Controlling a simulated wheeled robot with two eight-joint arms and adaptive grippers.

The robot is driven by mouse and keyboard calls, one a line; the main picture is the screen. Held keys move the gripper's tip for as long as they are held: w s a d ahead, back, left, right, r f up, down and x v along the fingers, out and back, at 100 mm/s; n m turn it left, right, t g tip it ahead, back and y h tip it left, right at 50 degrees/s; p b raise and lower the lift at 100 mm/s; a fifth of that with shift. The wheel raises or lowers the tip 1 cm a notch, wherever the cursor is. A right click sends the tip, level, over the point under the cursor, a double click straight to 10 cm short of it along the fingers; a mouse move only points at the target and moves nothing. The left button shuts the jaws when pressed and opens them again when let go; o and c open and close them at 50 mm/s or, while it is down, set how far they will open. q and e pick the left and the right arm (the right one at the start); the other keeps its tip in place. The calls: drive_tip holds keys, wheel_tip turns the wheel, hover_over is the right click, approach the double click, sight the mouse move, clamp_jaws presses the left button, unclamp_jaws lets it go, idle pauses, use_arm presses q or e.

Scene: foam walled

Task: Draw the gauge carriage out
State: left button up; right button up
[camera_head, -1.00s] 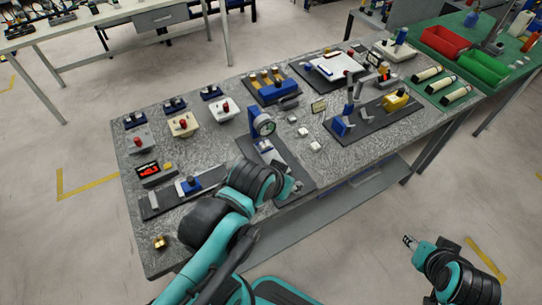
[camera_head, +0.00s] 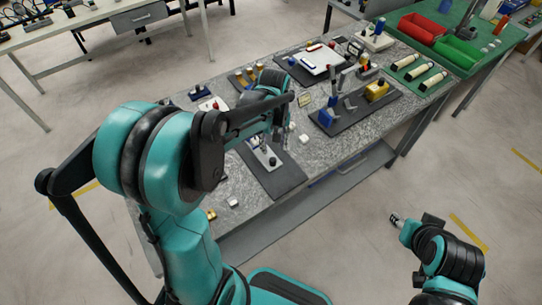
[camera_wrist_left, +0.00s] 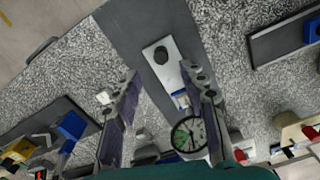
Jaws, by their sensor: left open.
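The gauge carriage, a silver plate with a black knob, lies on a dark base plate (camera_wrist_left: 128,22); the carriage (camera_wrist_left: 160,58) shows in the left wrist view and, partly, in the head view (camera_head: 265,154). The round dial gauge (camera_wrist_left: 188,135) shows in the wrist view beside the right finger; my left arm hides it in the head view. My left gripper (camera_wrist_left: 160,85) is open above the fixture, its fingers on either side of the plate's lower part in the picture, with nothing between them. My right gripper (camera_head: 397,218) is off the table's front; its jaws are too small to judge.
A base with blue and yellow parts (camera_head: 376,90) stands to the right. A small white block (camera_head: 304,139) lies between it and the gauge fixture. Red (camera_head: 421,27) and green (camera_head: 460,53) bins stand on the far-right bench. My left arm covers the table's left side.

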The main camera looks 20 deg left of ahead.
sight(273, 159)
use_arm(q)
drive_tip(key=shift+w+a+f, duration=0.1)
drive_tip(key=shift+a+f, duration=0.05)
drive_tip(key=shift+f, duration=0.45)
wheel_tip(273, 159, down, 7)
drive_tip(key=b, duration=0.2)
drive_tip(key=shift+b, duration=0.3)
clamp_jaws()
